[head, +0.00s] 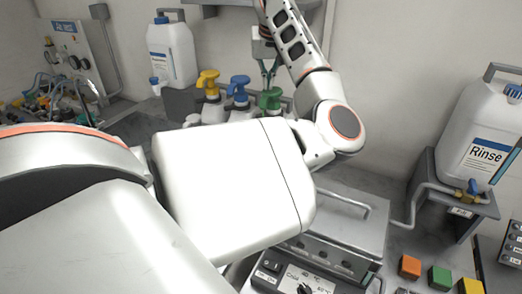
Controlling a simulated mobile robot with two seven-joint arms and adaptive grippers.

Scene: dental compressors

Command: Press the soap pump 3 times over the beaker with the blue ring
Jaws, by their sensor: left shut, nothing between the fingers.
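Three pump bottles stand in a row behind my left arm: one with a yellow pump head (208,82), one with a blue pump head (238,90) and one with a green pump head (270,99). Their lower parts are hidden by my arm. My left gripper (268,82) points down, shut and empty, right above the green pump head; I cannot tell whether it touches it. No beaker with a blue ring shows; my arm covers much of the bench. My right gripper is not in view.
A white canister (172,52) stands at the back left, near a panel with tubing (72,50). A Rinse canister (478,135) stands on a grey stand at right. A metal-lidded device (345,225) and coloured blocks (440,278) lie in front.

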